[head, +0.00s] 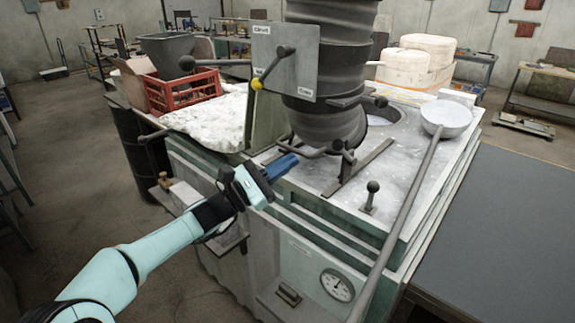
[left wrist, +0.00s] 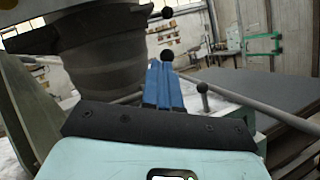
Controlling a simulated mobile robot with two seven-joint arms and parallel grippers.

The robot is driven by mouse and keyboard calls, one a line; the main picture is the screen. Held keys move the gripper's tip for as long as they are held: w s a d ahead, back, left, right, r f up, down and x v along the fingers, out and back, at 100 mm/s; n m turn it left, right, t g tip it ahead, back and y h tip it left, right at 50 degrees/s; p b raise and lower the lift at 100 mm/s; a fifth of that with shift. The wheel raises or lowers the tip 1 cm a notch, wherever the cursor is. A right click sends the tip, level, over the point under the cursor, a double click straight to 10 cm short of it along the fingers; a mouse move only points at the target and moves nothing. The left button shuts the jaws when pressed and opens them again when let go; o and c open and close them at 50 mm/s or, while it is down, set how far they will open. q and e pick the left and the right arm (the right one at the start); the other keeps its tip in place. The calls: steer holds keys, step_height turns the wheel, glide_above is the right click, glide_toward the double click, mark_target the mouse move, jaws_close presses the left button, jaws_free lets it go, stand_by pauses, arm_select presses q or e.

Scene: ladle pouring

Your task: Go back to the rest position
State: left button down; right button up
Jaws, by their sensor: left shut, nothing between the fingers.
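My left gripper (head: 284,166) reaches in from the left in the head view. Its blue fingers are closed together with nothing between them. It is in front of the furnace's front edge, near the dark pipe's lower end. In the left wrist view the shut blue fingers (left wrist: 163,86) point away toward a black ball knob (left wrist: 167,55). The ladle (head: 446,116) rests with its bowl on the right rear of the furnace top, and its long handle (head: 400,220) slopes down toward the front. My right gripper is not in view.
The green furnace (head: 300,255) has a pressure dial (head: 337,285) on its front. A thick dark pipe (head: 330,90) with levers hangs over its top. A red crate (head: 183,92) stands at the left rear. A dark flat table (head: 510,230) at the right is bare. Floor at the left is open.

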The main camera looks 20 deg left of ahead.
arm_select(q)
steer(key=shift+s+a, duration=0.3)
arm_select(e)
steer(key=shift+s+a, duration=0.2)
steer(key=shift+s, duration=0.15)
arm_select(q)
steer(key=shift+w, duration=0.1)
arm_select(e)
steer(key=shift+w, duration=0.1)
arm_select(q)
steer(key=d+f+g+y, duration=0.3)
steer(key=f+g+y, duration=0.15)
steer(key=f, duration=1.65)
steer(key=s+d+f+m+g+y, duration=0.1)
steer(key=s+f+m+g, duration=0.3)
steer(key=f, duration=0.8)
steer(key=s+d+f+g+y, duration=0.1)
steer(key=s+f+g+y, duration=0.3)
steer(key=f, duration=0.7)
steer(key=s+f+m+g+y, duration=0.1)
steer(key=s+f+m+g, duration=0.1)
steer(key=s+f+m, duration=0.4)
steer(key=s+d+f+m+g+y, duration=0.1)
steer(key=s+f+m, duration=0.6)
steer(key=s+f, duration=0.8)
steer(key=s+g, duration=0.1)
steer(key=s, duration=0.9)
